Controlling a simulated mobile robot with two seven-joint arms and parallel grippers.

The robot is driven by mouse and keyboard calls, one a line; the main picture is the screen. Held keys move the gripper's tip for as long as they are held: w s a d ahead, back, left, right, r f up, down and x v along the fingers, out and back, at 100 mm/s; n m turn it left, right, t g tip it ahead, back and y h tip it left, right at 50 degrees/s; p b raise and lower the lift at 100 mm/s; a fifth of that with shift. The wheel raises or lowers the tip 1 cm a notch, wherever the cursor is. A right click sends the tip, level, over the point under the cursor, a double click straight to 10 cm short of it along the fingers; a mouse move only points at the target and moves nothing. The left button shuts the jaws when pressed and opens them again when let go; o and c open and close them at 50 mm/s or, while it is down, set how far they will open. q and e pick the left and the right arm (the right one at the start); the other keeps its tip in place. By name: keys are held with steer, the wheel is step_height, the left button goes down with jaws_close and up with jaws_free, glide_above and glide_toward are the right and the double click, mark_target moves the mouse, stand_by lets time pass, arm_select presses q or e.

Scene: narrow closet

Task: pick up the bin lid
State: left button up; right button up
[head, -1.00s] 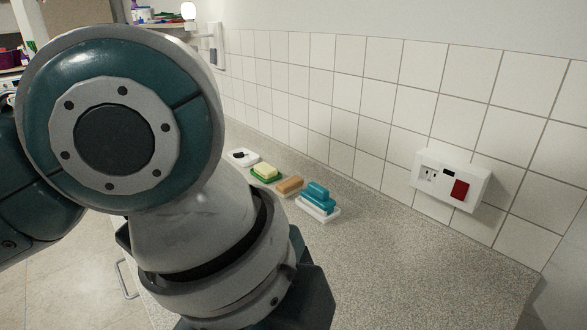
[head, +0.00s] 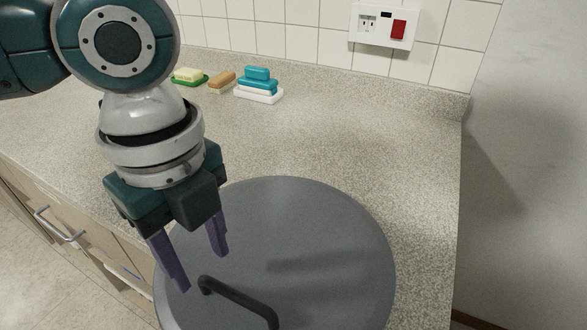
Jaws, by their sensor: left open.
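The bin lid (head: 318,235) is a large round grey disc in the lower middle of the head view, and its lower edge is cut off by the frame. A dark bar handle (head: 240,298) stands on it. My left gripper (head: 200,268) has purple fingers pointing down, open and empty, over the left part of the lid. The fingers show just above and left of the handle; I cannot tell how high they are over it. My right gripper is not in view.
A speckled counter (head: 330,135) runs along the tiled wall. On it at the back lie a blue brush or sponge on a white dish (head: 258,88), a brown sponge (head: 222,83) and a yellow one on a green dish (head: 188,76). A grey wall (head: 525,150) bounds the right side.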

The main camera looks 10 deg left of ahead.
mark_target(202, 277)
arm_select(q)
steer(key=f, duration=0.4)
steer(key=shift+s+a, duration=0.15)
steer(key=shift+s, duration=0.05)
jaws_close()
stand_by(1.2)
